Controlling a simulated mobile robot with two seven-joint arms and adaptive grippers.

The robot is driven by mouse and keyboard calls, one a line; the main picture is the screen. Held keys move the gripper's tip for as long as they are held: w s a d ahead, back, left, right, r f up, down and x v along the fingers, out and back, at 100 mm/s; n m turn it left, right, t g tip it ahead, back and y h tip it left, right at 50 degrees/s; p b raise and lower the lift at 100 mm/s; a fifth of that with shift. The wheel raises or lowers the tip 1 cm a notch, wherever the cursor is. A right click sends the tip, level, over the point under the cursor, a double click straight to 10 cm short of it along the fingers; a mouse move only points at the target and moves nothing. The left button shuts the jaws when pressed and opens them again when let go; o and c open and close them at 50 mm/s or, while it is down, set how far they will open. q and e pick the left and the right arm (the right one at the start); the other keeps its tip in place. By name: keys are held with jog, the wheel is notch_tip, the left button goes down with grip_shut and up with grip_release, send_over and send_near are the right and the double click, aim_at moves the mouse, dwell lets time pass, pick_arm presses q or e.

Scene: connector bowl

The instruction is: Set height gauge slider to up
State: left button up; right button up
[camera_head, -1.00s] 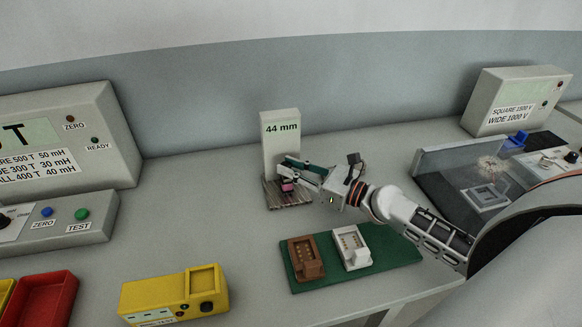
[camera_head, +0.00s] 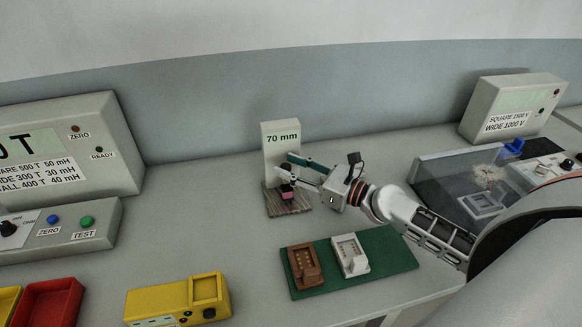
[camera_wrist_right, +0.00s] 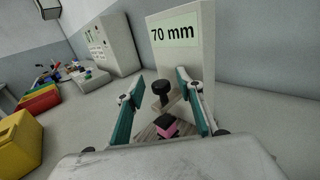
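The height gauge (camera_head: 281,146) is an upright pale block on a wood-patterned base, with its display reading 70 mm. It also shows in the right wrist view (camera_wrist_right: 186,55). A black round knob (camera_wrist_right: 161,87) sits on the gauge's front, with a brownish bar beneath it. A pink and black piece (camera_wrist_right: 167,126) is lower, by the base; it also shows in the head view (camera_head: 287,190). My right gripper (camera_wrist_right: 160,80) has its teal-padded fingers apart on either side of the knob, with visible gaps. In the head view it (camera_head: 296,172) is in front of the gauge. My left gripper is not in view.
A green mat (camera_head: 384,246) with a brown block (camera_head: 304,266) and a white block (camera_head: 350,254) lies in front. A yellow device (camera_head: 160,300) and red bin (camera_head: 50,300) are at front left. A transparent-walled station (camera_head: 440,175) stands right.

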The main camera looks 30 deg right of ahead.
jog(key=v, duration=1.2)
dwell(0.3)
